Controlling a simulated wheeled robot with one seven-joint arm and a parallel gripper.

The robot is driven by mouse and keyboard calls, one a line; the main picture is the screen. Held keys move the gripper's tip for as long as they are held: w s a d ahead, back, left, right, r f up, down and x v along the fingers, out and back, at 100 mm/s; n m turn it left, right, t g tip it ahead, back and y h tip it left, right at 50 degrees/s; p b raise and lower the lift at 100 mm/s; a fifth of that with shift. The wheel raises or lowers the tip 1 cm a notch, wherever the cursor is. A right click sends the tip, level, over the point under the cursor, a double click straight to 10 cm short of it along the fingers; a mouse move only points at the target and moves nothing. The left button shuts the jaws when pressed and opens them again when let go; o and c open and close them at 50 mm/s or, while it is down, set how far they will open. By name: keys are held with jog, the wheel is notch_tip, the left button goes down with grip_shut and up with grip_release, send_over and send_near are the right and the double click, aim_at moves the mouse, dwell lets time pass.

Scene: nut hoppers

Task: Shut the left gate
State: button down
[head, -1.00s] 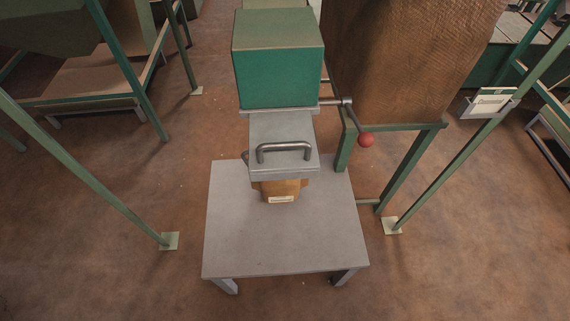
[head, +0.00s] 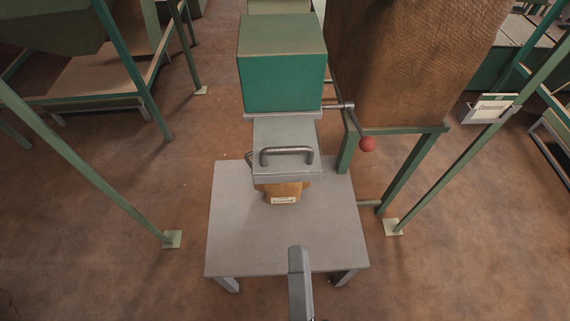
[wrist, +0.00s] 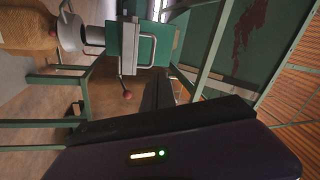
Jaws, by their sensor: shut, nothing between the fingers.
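In the head view a grey plate with a bar handle (head: 287,153) sticks out toward me from under a green box (head: 283,80). The handle also shows in the wrist view (wrist: 152,50), where the scene is turned on its side. I cannot tell from a label whether this is the left gate. A red-knobbed lever (head: 367,144) is at the box's right; its knob is near my fingers in the wrist view (wrist: 127,95). My gripper (wrist: 166,78) is shut and empty, apart from the handle. A grey part of my arm shows low in the head view.
A brown container with a pale label (head: 283,194) stands below the plate on a grey table (head: 240,235). Green posts (head: 100,172) flank the table.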

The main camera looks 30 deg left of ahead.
jog(key=a+m, duration=0.2)
jog(key=m, duration=0.1)
jog(key=m+p, duration=0.1)
jog(key=p, duration=0.5)
send_near(284, 170)
jog(key=w+a+r, duration=0.2)
jog(key=w+r, duration=0.1)
jog(key=w+a+r, duration=0.1)
jog(key=r, duration=0.1)
jog(key=shift+w+a+r, duration=0.2)
jog(key=shift+w+r, duration=0.05)
jog(key=shift+w, duration=0.1)
jog(key=shift+x, duration=0.85)
jog(key=shift+f, duration=0.15)
